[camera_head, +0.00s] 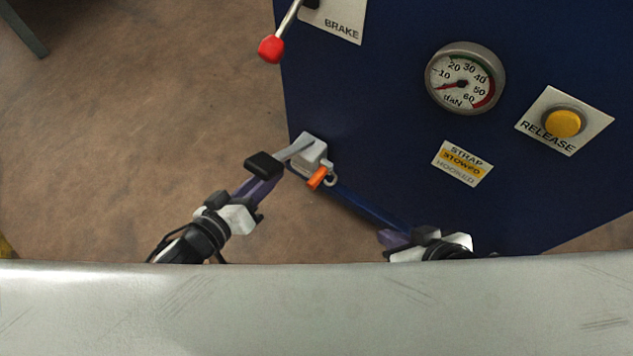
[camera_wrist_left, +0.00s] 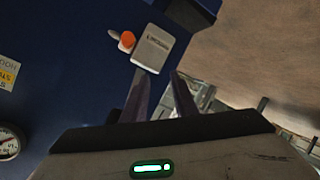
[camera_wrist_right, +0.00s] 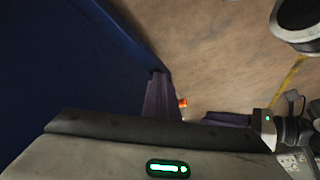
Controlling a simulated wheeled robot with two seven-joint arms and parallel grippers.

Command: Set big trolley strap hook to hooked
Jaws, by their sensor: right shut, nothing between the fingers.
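The grey strap buckle (camera_head: 312,150) sits on the blue panel's left edge, with an orange tab (camera_head: 317,178) and a small ring (camera_head: 330,181) below it. The buckle also shows in the left wrist view (camera_wrist_left: 152,48). The strap label (camera_head: 463,163) has STOWED highlighted yellow.
The blue panel (camera_head: 400,120) carries a gauge (camera_head: 465,79), a yellow release button (camera_head: 563,122) and a red-knobbed brake lever (camera_head: 271,48). A pale grey surface (camera_head: 300,310) fills the bottom foreground.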

